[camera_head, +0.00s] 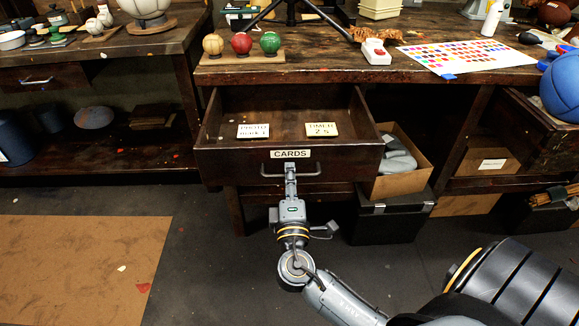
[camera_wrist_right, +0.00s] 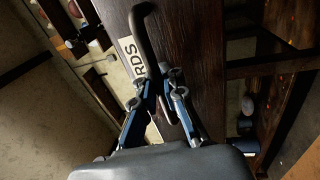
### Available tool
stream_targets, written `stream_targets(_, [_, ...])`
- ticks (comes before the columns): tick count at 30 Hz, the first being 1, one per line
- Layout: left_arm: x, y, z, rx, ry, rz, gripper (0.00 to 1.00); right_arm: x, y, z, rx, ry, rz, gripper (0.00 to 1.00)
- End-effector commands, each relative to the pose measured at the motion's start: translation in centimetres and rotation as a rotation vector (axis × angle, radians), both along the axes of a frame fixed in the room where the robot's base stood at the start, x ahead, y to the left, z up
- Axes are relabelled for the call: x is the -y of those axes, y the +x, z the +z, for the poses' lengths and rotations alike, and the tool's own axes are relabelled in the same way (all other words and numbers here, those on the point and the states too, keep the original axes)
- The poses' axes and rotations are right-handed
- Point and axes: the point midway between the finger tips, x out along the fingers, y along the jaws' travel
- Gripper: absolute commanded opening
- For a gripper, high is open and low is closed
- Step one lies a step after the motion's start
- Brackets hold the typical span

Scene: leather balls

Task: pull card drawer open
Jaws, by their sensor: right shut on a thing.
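The card drawer (camera_head: 225,160) is a dark wooden drawer under the workbench, pulled out so its inside shows. A label reading CARDS is on its front, above a metal bar handle (camera_head: 310,172). Two small cards lie inside, one on the left (camera_head: 253,131) and one on the right (camera_head: 322,130). My right gripper (camera_head: 291,178) is shut on the handle near its middle. In the right wrist view the fingers (camera_wrist_right: 165,92) close around the dark handle (camera_wrist_right: 143,30), beside the partly hidden label. My left gripper is not in view.
Three balls on a wooden stand (camera_head: 240,57) and a colour chart (camera_head: 455,57) are on the bench top. A cardboard box (camera_head: 415,178) on a black case (camera_head: 390,222) stands close right of the drawer. A brown mat (camera_head: 80,265) lies on the floor left.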

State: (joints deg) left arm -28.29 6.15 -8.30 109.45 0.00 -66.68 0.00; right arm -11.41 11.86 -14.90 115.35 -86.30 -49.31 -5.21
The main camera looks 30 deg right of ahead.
Motion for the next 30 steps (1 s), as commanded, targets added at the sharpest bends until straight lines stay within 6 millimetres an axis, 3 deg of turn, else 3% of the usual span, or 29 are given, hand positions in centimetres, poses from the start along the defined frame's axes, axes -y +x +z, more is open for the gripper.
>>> stream_targets(15, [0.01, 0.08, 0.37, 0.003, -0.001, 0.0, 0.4, -0.42, -0.56, -0.25, -0.006, 0.0, 0.001, 0.0])
stream_targets(16, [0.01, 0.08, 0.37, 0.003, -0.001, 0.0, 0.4, -0.42, -0.56, -0.25, -0.006, 0.0, 0.001, 0.14])
stream_targets(19, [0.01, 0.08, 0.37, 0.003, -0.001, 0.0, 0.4, -0.41, -0.55, -0.22, -0.005, -0.001, 0.001, 0.32])
stream_targets(30, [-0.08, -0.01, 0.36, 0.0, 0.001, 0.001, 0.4, -0.59, -0.9, -0.21, -0.003, 0.001, 0.001, 0.32])
